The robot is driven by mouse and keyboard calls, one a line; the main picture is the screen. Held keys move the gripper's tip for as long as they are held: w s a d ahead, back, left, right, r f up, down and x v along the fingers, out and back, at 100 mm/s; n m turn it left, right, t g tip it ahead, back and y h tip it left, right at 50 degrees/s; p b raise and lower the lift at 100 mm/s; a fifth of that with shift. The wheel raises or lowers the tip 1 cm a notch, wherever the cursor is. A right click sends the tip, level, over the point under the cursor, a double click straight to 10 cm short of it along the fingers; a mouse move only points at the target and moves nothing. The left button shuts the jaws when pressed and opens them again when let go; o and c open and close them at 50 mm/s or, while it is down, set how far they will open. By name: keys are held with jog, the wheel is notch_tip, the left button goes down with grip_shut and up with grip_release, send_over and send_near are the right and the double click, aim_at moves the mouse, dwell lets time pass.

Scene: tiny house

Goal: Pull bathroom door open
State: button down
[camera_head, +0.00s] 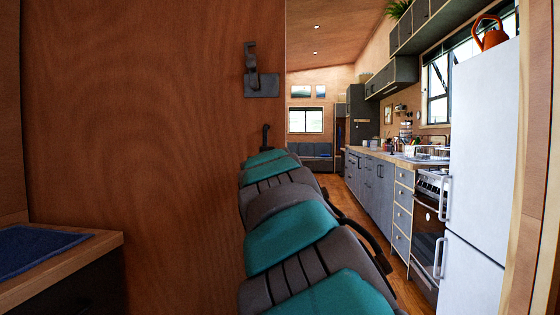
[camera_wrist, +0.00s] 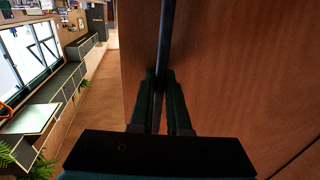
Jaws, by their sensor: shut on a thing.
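The bathroom door (camera_head: 140,130) is a brown wooden panel filling the left half of the head view. It also fills the right of the wrist view (camera_wrist: 240,75). Its upright edge stands beside a wide opening onto the kitchen. A dark metal latch (camera_head: 262,84) sits on the panel near that edge. In the wrist view my gripper (camera_wrist: 161,76) is shut on a dark, slim bar handle (camera_wrist: 167,35) running along the door face. In the head view my teal and grey arm reaches to the door below the latch and hides most of my gripper.
Right of the opening stand a white fridge (camera_head: 482,150), an oven (camera_head: 428,220) and grey kitchen cabinets (camera_head: 370,185). A wooden counter with a blue mat (camera_head: 35,250) is at the lower left. Wood floor (camera_head: 345,205) runs clear down the kitchen.

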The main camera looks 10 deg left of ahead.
jog(key=shift+a+r, duration=0.1)
jog(key=shift+a, duration=0.15)
jog(key=c, duration=0.9)
grip_release()
jog(key=shift+b+v, duration=0.55)
jog(key=shift+v, duration=3.35)
jog(key=shift+d, duration=0.1)
